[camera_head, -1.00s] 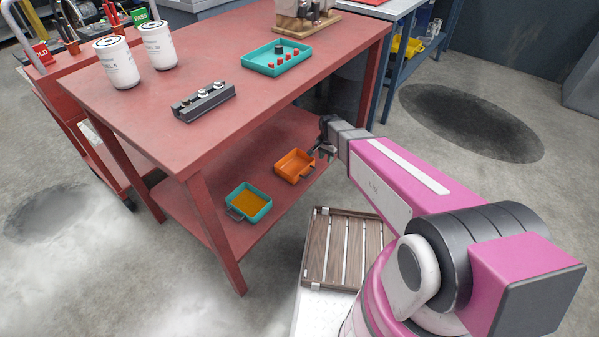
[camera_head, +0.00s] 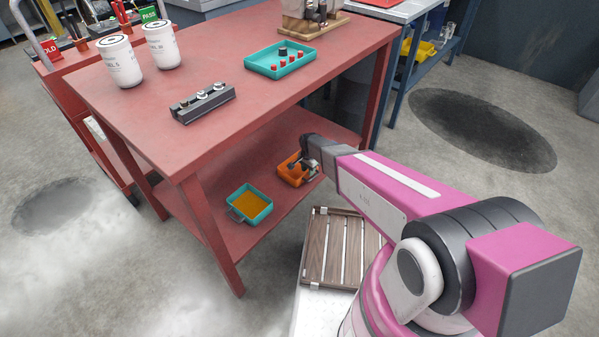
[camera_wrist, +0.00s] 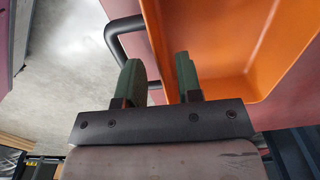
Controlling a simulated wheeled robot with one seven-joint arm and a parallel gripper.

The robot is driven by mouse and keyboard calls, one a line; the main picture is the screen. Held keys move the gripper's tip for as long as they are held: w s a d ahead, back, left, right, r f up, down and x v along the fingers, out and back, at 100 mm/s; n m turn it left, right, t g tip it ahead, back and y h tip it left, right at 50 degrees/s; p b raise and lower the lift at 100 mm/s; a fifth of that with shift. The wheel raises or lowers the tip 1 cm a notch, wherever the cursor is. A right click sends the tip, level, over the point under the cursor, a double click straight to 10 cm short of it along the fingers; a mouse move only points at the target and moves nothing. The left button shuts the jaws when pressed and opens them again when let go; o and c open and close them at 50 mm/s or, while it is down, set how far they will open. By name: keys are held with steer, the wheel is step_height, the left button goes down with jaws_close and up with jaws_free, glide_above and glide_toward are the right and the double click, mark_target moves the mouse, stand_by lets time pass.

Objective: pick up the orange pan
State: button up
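The orange pan (camera_head: 287,180) sits on the lower shelf of the red workbench. My gripper (camera_head: 312,166) is at the pan's right side and covers part of it. In the wrist view, the orange pan (camera_wrist: 220,30) fills the upper right, with its black handle (camera_wrist: 115,33) looping out to the left. My gripper (camera_wrist: 160,78) is open there, its two green fingers apart. The left finger overlaps the handle loop, and the right finger overlaps the pan's wall. Part of the handle shows between the fingers. Whether either finger touches the pan, I cannot tell.
A teal pan with orange contents (camera_head: 249,204) sits left of the orange pan on the shelf (camera_head: 225,232). The workbench top (camera_head: 150,105) overhangs the shelf. A front leg (camera_head: 212,235) stands at the left. A slatted wooden crate (camera_head: 335,250) lies in front, below.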

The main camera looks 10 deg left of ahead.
mark_target(308, 178)
step_height(308, 178, down, 4)
jaws_close()
steer(key=shift+r, duration=0.1)
